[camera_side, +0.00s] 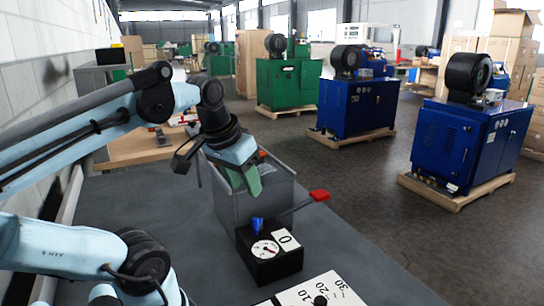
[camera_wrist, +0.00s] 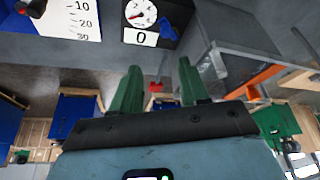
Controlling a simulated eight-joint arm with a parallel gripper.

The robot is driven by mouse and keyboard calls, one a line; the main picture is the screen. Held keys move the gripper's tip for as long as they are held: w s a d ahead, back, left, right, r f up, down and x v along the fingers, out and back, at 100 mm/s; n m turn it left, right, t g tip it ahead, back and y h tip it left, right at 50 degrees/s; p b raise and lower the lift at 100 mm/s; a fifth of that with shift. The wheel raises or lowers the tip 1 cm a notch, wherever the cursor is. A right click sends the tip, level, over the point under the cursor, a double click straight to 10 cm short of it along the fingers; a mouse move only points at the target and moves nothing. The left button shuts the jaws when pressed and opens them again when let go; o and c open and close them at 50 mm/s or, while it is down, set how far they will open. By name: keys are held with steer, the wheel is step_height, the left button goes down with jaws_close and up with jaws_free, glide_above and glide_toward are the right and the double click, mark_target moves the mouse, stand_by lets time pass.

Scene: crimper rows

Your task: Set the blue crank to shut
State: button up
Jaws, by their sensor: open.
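The blue crank (camera_side: 257,226) is a small handle on a black box (camera_side: 270,268) with a round white gauge and a tag marked 0. In the wrist view the crank (camera_wrist: 168,31) sits at the top, right of the gauge (camera_wrist: 140,12). My gripper (camera_side: 254,183) has green fingers and hangs tilted over the grey bin, above and behind the black box. In the wrist view its fingers (camera_wrist: 159,72) are apart, with nothing held between them. The gripper does not touch the crank. Which setting the crank has is not readable.
A grey open bin (camera_side: 228,208) stands behind the box, with something orange inside. A red-ended lever (camera_side: 319,195) sticks out to the right above the box. A white scale plate (camera_side: 322,290) with a black knob lies in front.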

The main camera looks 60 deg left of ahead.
steer(key=w+d+f+m+t+h, duration=0.1)
steer(key=w+d+f+m+t, duration=0.1)
steer(key=w+d+f+m, duration=0.2)
steer(key=w+d+f, duration=0.3)
steer(key=w+d, duration=0.1)
steer(key=d, duration=0.1)
steer(key=shift+w+f+t+h, duration=0.2)
steer(key=shift+w+t+h, duration=0.1)
steer(key=shift+w+h, duration=0.1)
steer(key=shift+s, duration=0.1)
steer(key=n+g+y, duration=0.4)
steer(key=n+g, duration=0.3)
steer(key=n, duration=1.1)
glide_toward(255, 219)
steer(key=x, duration=0.8)
steer(key=shift+a+f, duration=0.1)
steer(key=shift+f, duration=0.3)
